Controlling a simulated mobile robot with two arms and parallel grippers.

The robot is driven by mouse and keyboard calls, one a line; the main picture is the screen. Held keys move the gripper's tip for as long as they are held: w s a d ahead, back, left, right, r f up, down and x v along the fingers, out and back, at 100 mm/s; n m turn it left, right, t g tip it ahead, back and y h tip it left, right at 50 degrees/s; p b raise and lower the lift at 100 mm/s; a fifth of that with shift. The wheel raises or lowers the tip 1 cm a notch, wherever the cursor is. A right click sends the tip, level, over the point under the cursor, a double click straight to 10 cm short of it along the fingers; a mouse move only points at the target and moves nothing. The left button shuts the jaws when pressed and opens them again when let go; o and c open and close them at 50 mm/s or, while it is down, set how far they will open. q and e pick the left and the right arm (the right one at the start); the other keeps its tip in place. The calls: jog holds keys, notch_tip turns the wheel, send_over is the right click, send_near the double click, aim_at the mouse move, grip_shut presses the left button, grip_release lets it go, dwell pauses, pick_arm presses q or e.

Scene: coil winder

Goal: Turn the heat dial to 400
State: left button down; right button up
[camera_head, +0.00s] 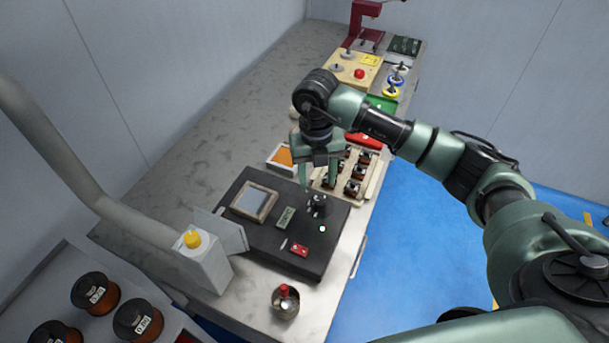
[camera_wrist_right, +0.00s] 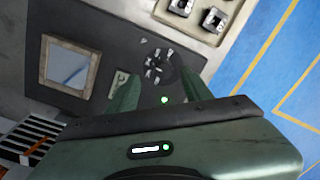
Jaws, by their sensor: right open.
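The heat dial (camera_head: 317,204) is a round black knob with pale marks around it on a dark control unit (camera_head: 265,249). It also shows in the right wrist view (camera_wrist_right: 161,67). My right gripper (camera_head: 318,188) is open just above the dial, its fingers pointing down toward it. In the right wrist view the green fingers reach to either side of the dial, and I cannot tell whether they touch it. A small display (camera_head: 285,217) sits left of the dial, its digits too small to read. My left gripper is not in view.
A green light (camera_head: 322,229) and a red switch (camera_head: 299,250) are near the dial. A wooden tray (camera_head: 371,179) of coils stands behind the unit. A metal cup (camera_head: 285,303) with a red top is in front. A grey box with a yellow knob (camera_head: 192,239) stands at left.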

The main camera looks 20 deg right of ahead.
aim_at(320, 201)
jog(key=shift+s+d+f+p, duration=0.25)
jog(key=shift+s+f+p, duration=0.4)
jog(key=shift+s+f, duration=0.55)
notch_tip(320, 201, down, 2)
jog(key=shift+w+a+f+p, duration=0.15)
jog(key=shift+f+p, duration=0.1)
jog(key=shift+p, duration=0.05)
jog(key=shift+w+f, duration=0.35)
jog(key=shift+f, duration=0.55)
jog(key=c, duration=0.9)
grip_shut()
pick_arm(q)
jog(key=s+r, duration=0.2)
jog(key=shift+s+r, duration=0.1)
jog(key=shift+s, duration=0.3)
